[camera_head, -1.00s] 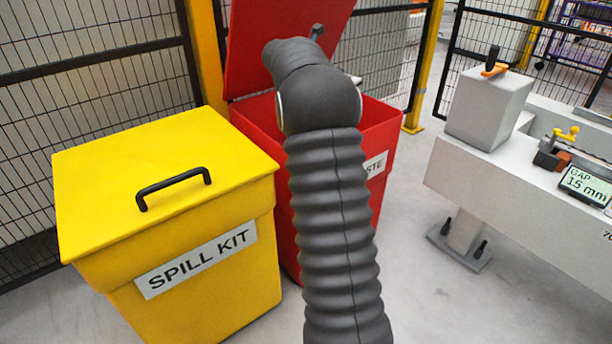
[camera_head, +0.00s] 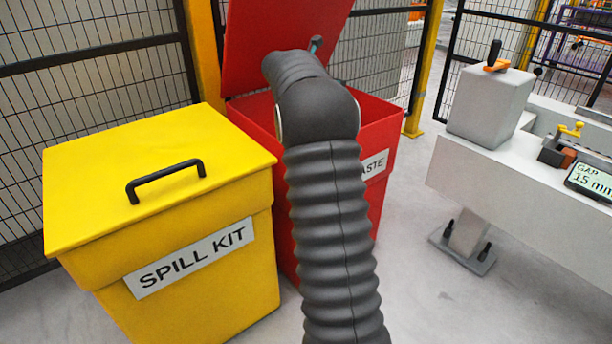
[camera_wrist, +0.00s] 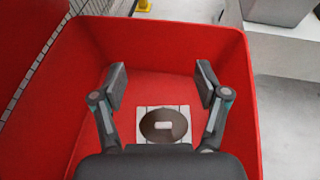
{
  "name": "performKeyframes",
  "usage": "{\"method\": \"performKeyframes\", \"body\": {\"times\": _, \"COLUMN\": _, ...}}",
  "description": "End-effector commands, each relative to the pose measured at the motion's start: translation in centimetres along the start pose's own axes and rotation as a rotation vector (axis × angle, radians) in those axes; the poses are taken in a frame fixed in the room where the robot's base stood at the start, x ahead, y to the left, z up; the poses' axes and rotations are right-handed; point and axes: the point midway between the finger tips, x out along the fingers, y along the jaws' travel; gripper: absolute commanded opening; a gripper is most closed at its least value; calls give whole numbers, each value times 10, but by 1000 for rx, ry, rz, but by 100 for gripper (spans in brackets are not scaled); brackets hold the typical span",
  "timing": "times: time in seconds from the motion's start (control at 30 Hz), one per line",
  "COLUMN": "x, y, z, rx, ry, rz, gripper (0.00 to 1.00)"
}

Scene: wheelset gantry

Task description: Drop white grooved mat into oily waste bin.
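The white grooved mat (camera_wrist: 181,112) lies inside the red bin, low between my fingers in the wrist view. A dark round patch with a pale middle covers much of it. My gripper (camera_wrist: 160,85) is open over the bin, its fingers spread wide and apart from the mat. The oily waste bin (camera_head: 384,135) is red, with its lid raised and a label ending in "ASTE" partly hidden by my arm. Its inner wall (camera_wrist: 160,45) shows in the wrist view. The head view hides the mat and my fingertips behind my arm.
A yellow spill kit box (camera_head: 90,190) with a black handle stands close left of the bin. Mesh fencing (camera_head: 100,90) and a yellow post (camera_head: 424,70) stand behind. A grey bench (camera_head: 520,190) with a block and gauge is at right. Clear floor lies between bin and bench.

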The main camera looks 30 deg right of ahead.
Motion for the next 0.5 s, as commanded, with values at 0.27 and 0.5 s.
{"method": "performKeyframes", "body": {"times": 0.27, "x": -4, "y": 1, "z": 0, "rx": 0, "ry": 0, "rz": 1, "gripper": 74}}
{"method": "performKeyframes", "body": {"times": 0.5, "x": -41, "y": 1, "z": 1, "rx": -1, "ry": -1, "rz": 4, "gripper": 74}}
